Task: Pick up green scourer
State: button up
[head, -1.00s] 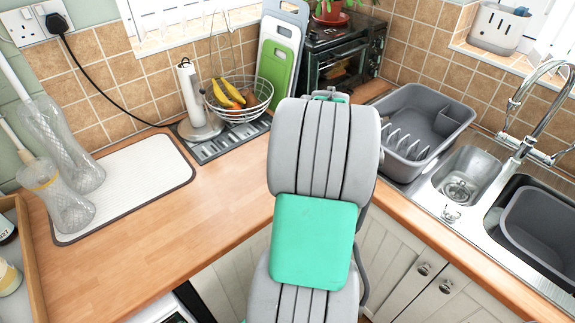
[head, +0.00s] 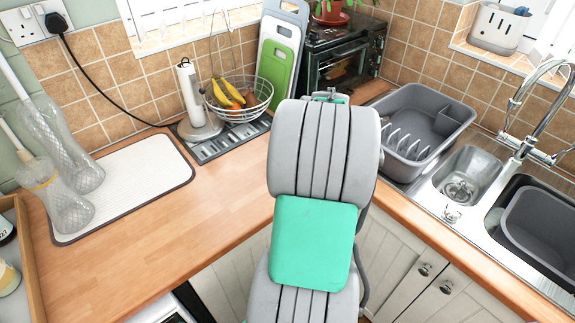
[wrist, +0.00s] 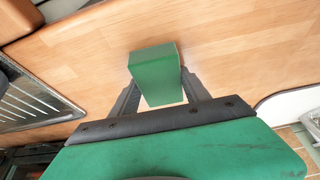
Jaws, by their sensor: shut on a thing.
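The green scourer (wrist: 156,77) is a small green block in the middle of the wrist view. My gripper (wrist: 160,88) has its two dark fingers on either side of the scourer and is shut on it. Wooden worktop (wrist: 215,40) shows behind the scourer; I cannot tell whether the scourer touches it. In the head view my own grey and green arm hides the gripper and the scourer.
The wooden worktop (head: 130,250) has clear room left of my arm. A wire fruit bowl (head: 240,105), grey dish rack (head: 425,130), sink bowl (head: 465,180) and tap (head: 530,120) stand around. Glass bottles (head: 65,150) stand on a white mat (head: 140,180) at left.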

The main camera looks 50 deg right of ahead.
jog(key=c, duration=0.5)
jog(key=shift+r+p, duration=0.45)
jog(key=shift+p, duration=0.05)
notch_tip(320, 180, up, 3)
jog(key=shift+d+f+b, duration=0.1)
jog(key=shift+b, duration=0.25)
jog(key=s+r, duration=0.1)
jog(key=s+a+r, duration=0.1)
jog(key=r, duration=0.1)
jog(key=s+a+r+b, duration=0.1)
jog(key=shift+s+r, duration=0.2)
jog(key=shift+r, duration=0.1)
jog(key=s+a+r, duration=0.1)
jog(key=s, duration=0.2)
jog(key=s+a+r, duration=0.4)
jog(key=s, duration=0.1)
jog(key=shift+s+a+r+b, duration=0.1)
jog(key=shift+s+a+b, duration=0.15)
jog(key=shift+s+b, duration=0.1)
